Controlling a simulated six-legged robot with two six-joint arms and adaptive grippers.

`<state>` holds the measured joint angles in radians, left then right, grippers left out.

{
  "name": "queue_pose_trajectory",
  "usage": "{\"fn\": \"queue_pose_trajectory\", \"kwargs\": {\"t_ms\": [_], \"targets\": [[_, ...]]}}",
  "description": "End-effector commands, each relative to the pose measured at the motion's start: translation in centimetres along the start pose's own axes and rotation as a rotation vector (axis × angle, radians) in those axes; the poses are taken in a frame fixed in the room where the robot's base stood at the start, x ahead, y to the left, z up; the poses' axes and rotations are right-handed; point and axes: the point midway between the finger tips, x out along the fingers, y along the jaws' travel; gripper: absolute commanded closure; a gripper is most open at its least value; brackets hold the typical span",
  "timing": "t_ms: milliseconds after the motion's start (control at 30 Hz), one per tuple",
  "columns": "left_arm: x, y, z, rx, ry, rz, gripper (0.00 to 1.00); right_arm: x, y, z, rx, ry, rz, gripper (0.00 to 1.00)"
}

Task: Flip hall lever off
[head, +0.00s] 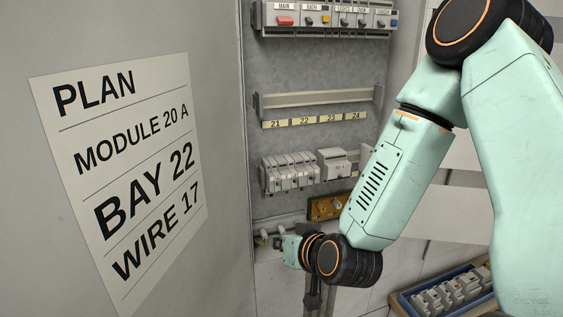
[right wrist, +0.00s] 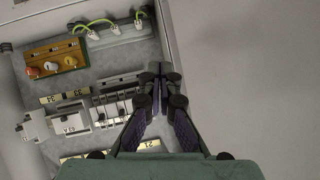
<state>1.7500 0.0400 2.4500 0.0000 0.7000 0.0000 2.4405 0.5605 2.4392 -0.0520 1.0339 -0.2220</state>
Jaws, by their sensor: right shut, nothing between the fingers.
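The top row of breakers (head: 325,18) in the head view has a red lever (head: 285,20), a yellow one (head: 326,20), several dark ones and a blue one (head: 394,22). I read MAIN, BATH and GARDEN above it; the middle labels are too small to make out, so I cannot tell which lever is the hall one. My right gripper (right wrist: 158,78) is shut and empty in the right wrist view, its fingertips in front of the cabinet beside the grey module row. In the head view it is low in the cabinet, well below the breakers. My left gripper is out of view.
A plan sheet (head: 125,170) on the grey door at left reads BAY 22, WIRE 17. Below the breakers are an empty rail (head: 315,99), grey modules (head: 290,172) and an orange block (right wrist: 56,60) with knobs. A blue tray (head: 405,300) of modules stands at lower right.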

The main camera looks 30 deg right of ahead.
Motion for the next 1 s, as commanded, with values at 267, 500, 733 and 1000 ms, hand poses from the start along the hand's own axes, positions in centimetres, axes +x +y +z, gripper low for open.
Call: {"fn": "queue_pose_trajectory", "kwargs": {"t_ms": [267,500,733,1000], "targets": [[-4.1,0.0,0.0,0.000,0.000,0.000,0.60,-3.4,0.3,-11.6,-0.063,0.289,0.049,1.00],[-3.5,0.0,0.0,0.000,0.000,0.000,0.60,-4.1,1.1,-13.6,-0.199,0.406,0.113,1.00],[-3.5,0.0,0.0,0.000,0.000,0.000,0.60,-4.1,1.2,-13.6,-0.212,0.406,0.116,1.00],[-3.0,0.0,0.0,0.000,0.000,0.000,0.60,-3.1,1.3,-13.8,-0.212,0.406,0.116,1.00]]}}
